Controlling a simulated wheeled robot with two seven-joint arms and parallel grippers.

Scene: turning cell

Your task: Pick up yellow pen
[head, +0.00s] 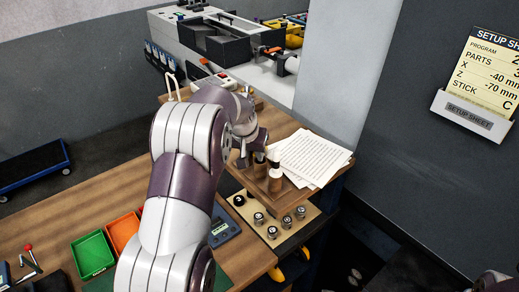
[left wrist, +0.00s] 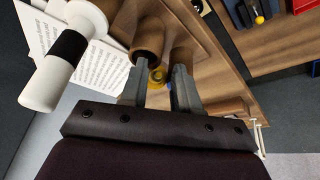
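In the left wrist view a small yellow round end (left wrist: 157,76), which looks like the yellow pen, shows between the fingertips of my left gripper (left wrist: 158,82). A gap shows between the fingers, which stand apart. The rest of the pen is hidden. A small blue thing (left wrist: 170,86) shows beside the yellow end. In the head view my left gripper (head: 249,156) points down over the wooden stand at the bench's far right end. I cannot make out the pen there. My right gripper is not in view.
A wooden stand (head: 276,195) holds upright wooden-handled pieces close to my left gripper. A white handle with a black band (left wrist: 68,48) is near it. Printed sheets (head: 312,158) lie to the right. Green (head: 93,254) and orange bins stand on the bench.

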